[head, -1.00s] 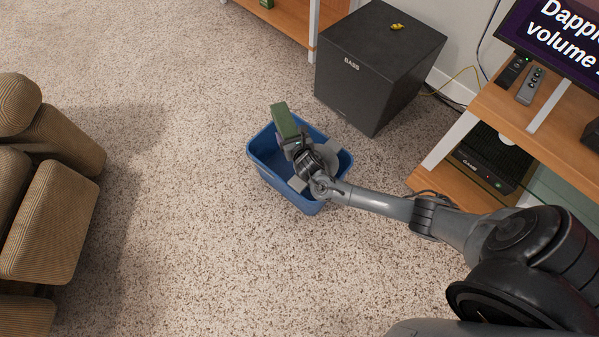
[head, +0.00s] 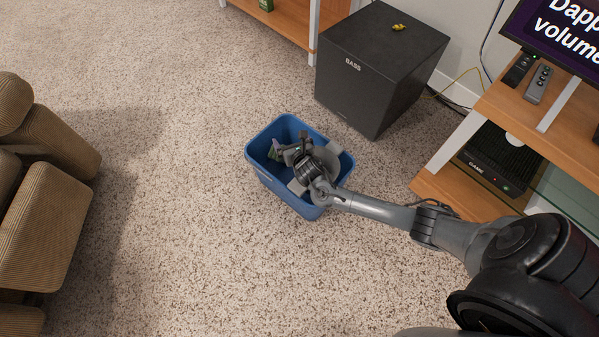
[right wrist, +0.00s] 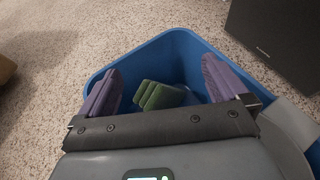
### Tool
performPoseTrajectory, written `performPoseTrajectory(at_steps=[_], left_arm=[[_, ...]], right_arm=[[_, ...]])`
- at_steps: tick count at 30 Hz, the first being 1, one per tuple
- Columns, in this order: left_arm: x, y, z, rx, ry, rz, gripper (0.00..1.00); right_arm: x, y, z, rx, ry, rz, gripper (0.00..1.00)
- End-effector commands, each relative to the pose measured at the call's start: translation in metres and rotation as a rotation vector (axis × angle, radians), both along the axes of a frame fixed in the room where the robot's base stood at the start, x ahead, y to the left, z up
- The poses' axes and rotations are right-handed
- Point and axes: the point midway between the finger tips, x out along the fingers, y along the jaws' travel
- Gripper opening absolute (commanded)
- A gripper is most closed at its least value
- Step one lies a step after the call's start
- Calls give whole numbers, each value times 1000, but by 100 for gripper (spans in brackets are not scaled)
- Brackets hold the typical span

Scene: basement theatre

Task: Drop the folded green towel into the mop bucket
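The blue mop bucket (head: 262,148) stands on the carpet in the middle of the head view, with a grey part at its right side. The folded green towel (right wrist: 160,95) lies inside the bucket in the right wrist view, tilted, with its folds showing. In the head view only a small bit of the towel (head: 273,153) shows beside the gripper. My right gripper (head: 284,150) is over the bucket; in the right wrist view its purple fingers (right wrist: 160,88) are spread wide, with the towel apart from them and below. My left gripper is not in view.
A black subwoofer (head: 365,75) stands just behind the bucket, with a small yellow thing (head: 398,27) on top. A wooden TV stand (head: 440,188) is at the right. A brown corduroy sofa (head: 45,225) is at the left. Open carpet lies between sofa and bucket.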

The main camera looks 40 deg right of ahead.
Motion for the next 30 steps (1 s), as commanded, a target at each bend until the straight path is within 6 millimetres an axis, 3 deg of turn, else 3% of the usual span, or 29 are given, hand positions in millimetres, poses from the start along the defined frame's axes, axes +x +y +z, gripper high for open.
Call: performPoseTrajectory(at_steps=[8, 22, 30], left_arm=[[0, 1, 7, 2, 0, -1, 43], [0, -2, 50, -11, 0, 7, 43], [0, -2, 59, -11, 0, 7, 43]], right_arm=[[-7, 3, 4, -1, 2, 2, 100], [-70, 30, 34, 0, 3, 2, 100], [-90, 39, 41, 0, 0, 1, 100]])
